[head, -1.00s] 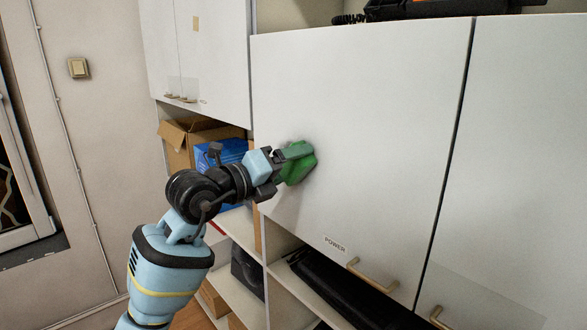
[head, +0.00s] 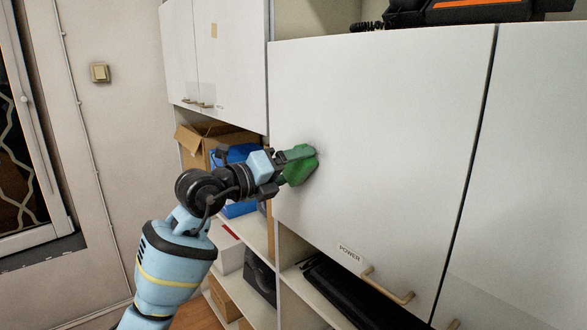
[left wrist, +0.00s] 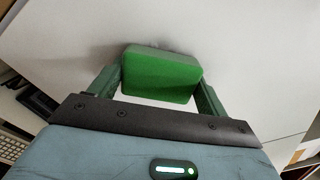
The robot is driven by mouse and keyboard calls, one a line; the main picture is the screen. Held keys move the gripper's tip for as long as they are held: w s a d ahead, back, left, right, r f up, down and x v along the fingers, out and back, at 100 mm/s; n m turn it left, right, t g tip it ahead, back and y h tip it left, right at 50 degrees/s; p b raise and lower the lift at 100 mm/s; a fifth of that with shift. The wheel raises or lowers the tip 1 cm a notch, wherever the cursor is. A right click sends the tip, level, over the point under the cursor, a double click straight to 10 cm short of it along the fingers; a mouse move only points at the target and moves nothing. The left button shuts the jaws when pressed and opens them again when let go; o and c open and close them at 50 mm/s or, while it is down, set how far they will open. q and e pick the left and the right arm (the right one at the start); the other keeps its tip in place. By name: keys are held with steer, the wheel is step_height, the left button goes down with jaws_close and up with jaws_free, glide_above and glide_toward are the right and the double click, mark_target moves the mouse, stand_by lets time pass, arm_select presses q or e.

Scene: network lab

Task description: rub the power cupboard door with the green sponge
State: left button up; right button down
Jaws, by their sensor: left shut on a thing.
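The power cupboard door (head: 400,130) is a large white panel with a POWER label (head: 349,254) and a wooden handle (head: 388,288) at its lower edge. My left gripper (head: 291,164) is shut on the green sponge (head: 302,168) and holds it against the door's left part, or very near it. In the left wrist view the sponge (left wrist: 162,75) sits between the two fingers, with the white door behind it and a faint grey shadow or smudge beside it. My right gripper is not in view.
White wall cupboards (head: 228,50) hang at left. Below them stand an open cardboard box (head: 205,140) and shelves with boxes. A black and orange case (head: 470,12) lies on top of the power cupboard. A dark item (head: 350,300) lies on the shelf below the door.

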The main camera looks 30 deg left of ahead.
arm_select(q)
steer(key=shift+w+a, duration=0.35)
steer(key=shift+a, duration=0.55)
steer(key=shift+w+a, duration=0.35)
steer(key=shift+a, duration=0.5)
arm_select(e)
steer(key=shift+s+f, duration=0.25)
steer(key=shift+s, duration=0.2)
arm_select(q)
step_height(320, 180, up, 3)
steer(key=shift+d+f+p, duration=0.1)
steer(key=shift+p, duration=0.55)
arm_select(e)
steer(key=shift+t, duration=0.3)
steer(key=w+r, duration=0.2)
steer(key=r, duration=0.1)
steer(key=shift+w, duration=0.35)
arm_select(q)
steer(key=d, duration=0.1)
steer(key=s+d, duration=0.1)
steer(key=d, duration=0.1)
steer(key=shift+s+d+f, duration=0.1)
steer(key=shift+s+d, duration=0.1)
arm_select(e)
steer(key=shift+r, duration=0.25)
